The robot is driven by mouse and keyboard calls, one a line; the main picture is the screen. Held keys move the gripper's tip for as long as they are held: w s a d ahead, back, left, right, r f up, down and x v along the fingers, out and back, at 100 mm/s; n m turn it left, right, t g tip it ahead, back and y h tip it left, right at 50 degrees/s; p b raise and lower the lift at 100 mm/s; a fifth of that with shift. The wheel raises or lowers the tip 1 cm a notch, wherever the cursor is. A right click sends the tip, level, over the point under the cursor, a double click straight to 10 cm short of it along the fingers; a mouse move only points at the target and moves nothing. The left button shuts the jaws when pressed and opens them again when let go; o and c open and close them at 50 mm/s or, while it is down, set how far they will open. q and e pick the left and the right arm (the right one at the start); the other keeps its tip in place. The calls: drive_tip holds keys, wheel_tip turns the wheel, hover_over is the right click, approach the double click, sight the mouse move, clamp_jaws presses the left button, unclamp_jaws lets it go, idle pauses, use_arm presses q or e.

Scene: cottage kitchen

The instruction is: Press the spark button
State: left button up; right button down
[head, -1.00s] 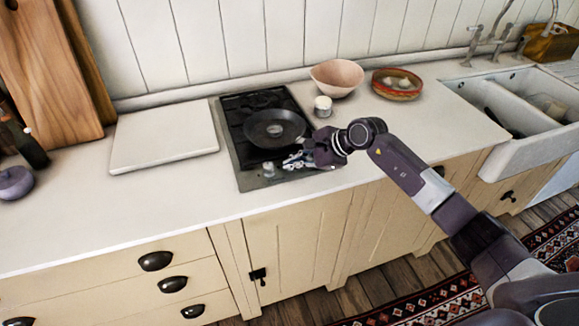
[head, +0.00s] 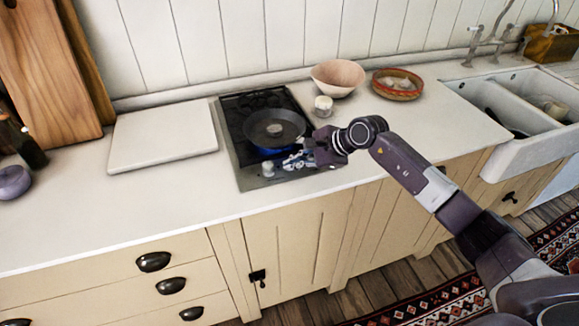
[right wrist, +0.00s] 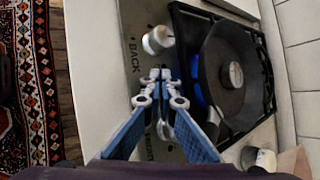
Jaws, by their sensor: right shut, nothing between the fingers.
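The hob (head: 243,181) is set in the worktop, with a dark frying pan (head: 272,130) on its front burner. A blue flame (head: 267,151) shows under the pan, and also in the right wrist view (right wrist: 197,91). My right gripper (head: 287,163) is shut and empty, low over the hob's front control strip. In the right wrist view its fingertips (right wrist: 160,74) meet over the strip, beside a pale knob (right wrist: 158,39) lettered "BACK". A second knob shows partly between the fingers. I cannot make out the spark button; the fingertips hide part of the strip. My left gripper is not in view.
A small white pot (head: 323,106), a pink bowl (head: 337,77) and a reddish dish (head: 397,84) stand right of the hob. A white board (head: 163,136) lies to its left. The front worktop is clear. A sink (head: 528,110) is at far right.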

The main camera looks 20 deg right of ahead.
drive_tip(key=shift+r, duration=0.15)
drive_tip(key=shift+r+p, duration=1.5)
drive_tip(key=shift+r, duration=1.45)
